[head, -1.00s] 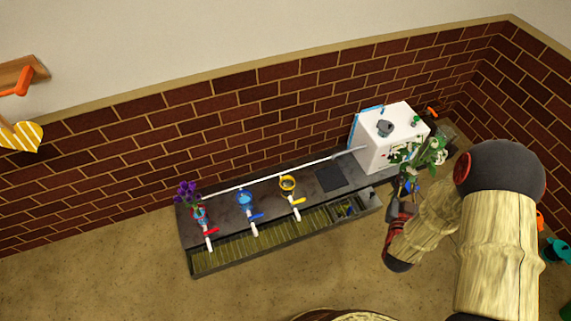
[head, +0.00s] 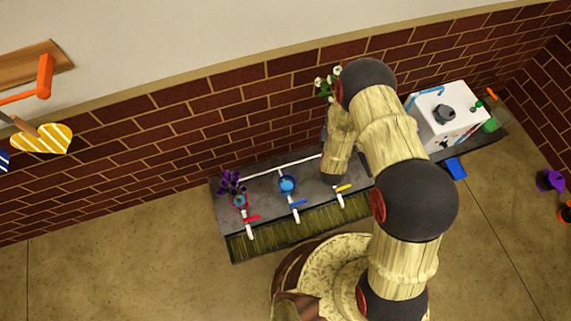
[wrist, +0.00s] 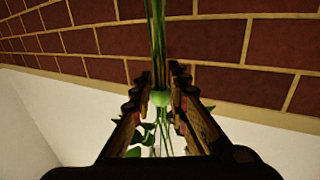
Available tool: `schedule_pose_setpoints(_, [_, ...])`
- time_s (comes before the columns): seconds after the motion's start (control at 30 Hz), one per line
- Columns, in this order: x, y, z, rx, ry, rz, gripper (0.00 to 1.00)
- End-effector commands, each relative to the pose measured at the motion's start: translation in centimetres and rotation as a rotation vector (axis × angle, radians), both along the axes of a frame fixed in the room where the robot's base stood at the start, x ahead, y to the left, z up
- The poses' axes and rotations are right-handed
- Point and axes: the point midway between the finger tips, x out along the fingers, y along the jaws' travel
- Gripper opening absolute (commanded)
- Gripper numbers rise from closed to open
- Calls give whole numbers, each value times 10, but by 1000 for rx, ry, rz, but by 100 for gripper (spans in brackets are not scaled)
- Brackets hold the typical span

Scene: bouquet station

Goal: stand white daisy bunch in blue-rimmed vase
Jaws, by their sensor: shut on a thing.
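The white daisy bunch (head: 327,82) is up in front of the brick wall in the head view, above and right of the blue-rimmed vase. In the wrist view my gripper (wrist: 159,95) is shut on the green stems (wrist: 158,45) of the bunch. Leaves (wrist: 150,135) show between the fingers; the blooms are hidden there. The blue-rimmed vase (head: 287,185) stands on the grey counter, with no flowers in it, and apart from the bunch. My arm hides most of the gripper in the head view.
A red-rimmed vase (head: 239,202) holding purple flowers (head: 231,182) stands left of the blue-rimmed one. Taps with red, blue and yellow handles (head: 343,188) line the counter front. A white box (head: 449,118) stands at right. My arm covers part of the counter.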

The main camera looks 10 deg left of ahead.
Motion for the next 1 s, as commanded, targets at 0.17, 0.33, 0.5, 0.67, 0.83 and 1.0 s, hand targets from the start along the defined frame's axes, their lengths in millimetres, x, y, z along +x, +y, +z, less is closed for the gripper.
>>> schedule_pose_setpoints(0.17, [-2,49,-62,0,8,6,0])
schedule_pose_setpoints(0.33, [-16,88,-118,-2,8,4,0])
schedule_pose_setpoints(0.5, [-40,122,-175,-4,5,4,0])
schedule_pose_setpoints(0.67, [-73,144,-227,-11,0,3,0])
schedule_pose_setpoints(0.83, [-105,156,-269,-14,-9,1,0])
schedule_pose_setpoints(1.0, [-125,159,-292,-17,-16,-2,0])
